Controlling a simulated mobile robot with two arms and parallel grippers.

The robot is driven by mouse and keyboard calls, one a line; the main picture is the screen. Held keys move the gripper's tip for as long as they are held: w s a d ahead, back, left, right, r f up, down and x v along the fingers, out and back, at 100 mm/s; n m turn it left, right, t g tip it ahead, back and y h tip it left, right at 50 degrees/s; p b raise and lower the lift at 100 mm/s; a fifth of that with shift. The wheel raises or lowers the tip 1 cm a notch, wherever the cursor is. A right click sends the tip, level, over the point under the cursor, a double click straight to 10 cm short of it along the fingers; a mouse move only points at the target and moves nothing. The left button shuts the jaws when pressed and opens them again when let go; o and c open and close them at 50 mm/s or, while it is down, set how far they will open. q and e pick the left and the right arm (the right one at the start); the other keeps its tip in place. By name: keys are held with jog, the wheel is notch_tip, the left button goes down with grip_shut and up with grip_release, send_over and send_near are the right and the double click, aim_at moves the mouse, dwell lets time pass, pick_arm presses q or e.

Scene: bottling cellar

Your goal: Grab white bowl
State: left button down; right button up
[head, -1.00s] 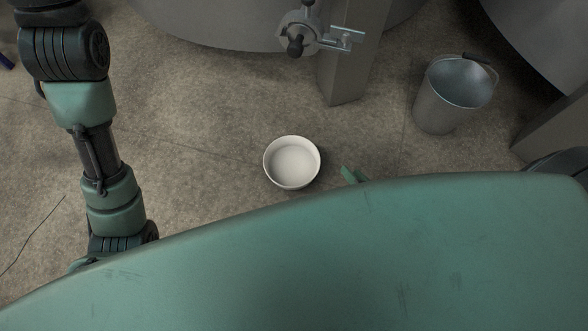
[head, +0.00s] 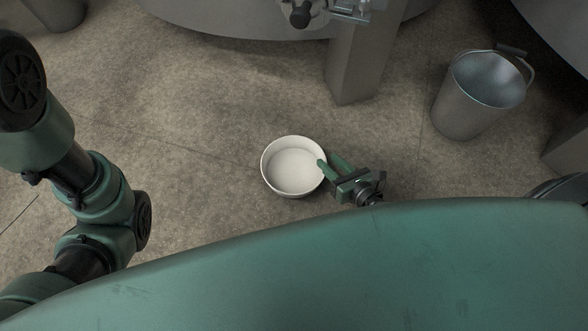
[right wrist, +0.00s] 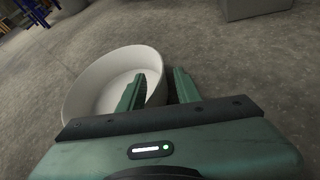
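The white bowl (head: 292,172) stands upright and empty on the floor in the middle of the head view. It also shows in the right wrist view (right wrist: 92,90), at the left. My right gripper (head: 330,159) is at the bowl's right side in the head view. Its two green fingers are apart, with one finger over the inside of the rim and the other outside it. The bowl's wall lies between the fingers (right wrist: 159,73) in the right wrist view, and a gap shows. My left arm is at the left of the head view; its gripper is out of view.
A metal bucket (head: 480,95) with a handle stands on the floor at the right. A grey post (head: 360,65) and a large tank (head: 270,15) stand behind the bowl. The floor left of the bowl is clear.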

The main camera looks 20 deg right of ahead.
aim_at(325, 158)
jog(key=b+x, duration=0.1)
jog(key=x, duration=0.4)
jog(key=shift+w+a+f, duration=0.15)
jog(key=shift+w+f, duration=0.05)
jog(key=shift+w, duration=0.15)
grip_shut()
